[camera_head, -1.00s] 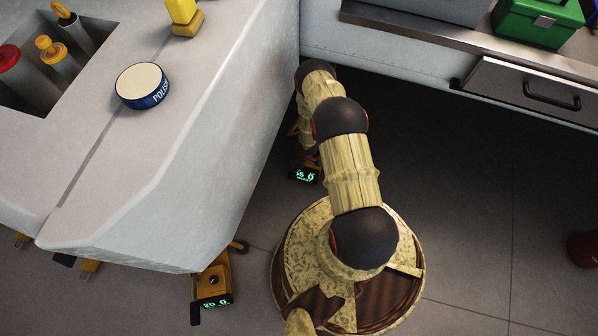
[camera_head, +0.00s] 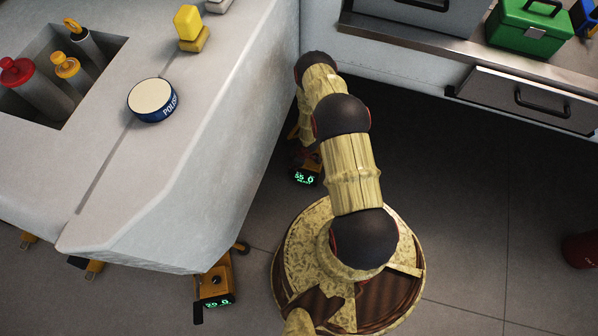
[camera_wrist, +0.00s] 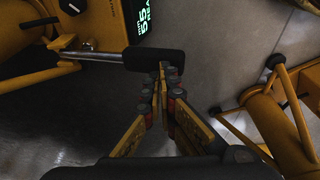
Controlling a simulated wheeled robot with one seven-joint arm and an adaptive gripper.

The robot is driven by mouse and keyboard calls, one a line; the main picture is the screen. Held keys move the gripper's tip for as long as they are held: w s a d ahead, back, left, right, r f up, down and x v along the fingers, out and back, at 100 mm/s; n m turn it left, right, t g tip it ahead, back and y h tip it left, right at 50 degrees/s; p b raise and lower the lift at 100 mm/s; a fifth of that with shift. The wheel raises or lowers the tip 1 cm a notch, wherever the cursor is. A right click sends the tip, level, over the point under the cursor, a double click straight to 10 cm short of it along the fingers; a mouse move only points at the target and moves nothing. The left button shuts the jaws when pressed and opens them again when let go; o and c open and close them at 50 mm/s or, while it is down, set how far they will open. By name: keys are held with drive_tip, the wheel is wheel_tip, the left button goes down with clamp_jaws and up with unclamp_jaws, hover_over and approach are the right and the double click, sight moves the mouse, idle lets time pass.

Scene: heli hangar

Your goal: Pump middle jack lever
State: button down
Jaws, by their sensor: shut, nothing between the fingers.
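A yellow jack with a green lit display (camera_head: 305,177) stands on the floor past my arm, partly hidden by it. The display seems to read 55.0. In the wrist view its yellow body (camera_wrist: 95,22) fills the upper left. Its lever, a metal rod with a black handle (camera_wrist: 150,58), reaches right from the body. My gripper (camera_wrist: 168,72) is shut and empty, its fingertips at the handle's right end. They overlap its near edge in the picture; I cannot tell if they touch. In the head view my gripper is hidden.
Another yellow jack (camera_head: 214,290) stands nearer, under the white bench-like body (camera_head: 200,170). A yellow tubular frame (camera_wrist: 275,120) is at the right in the wrist view. A metal shelf (camera_head: 440,55) with a drawer is at the upper right. Open floor lies right of my base.

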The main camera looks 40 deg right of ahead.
drive_tip(key=shift+r+p, duration=1.55)
drive_tip(key=shift+r, duration=1)
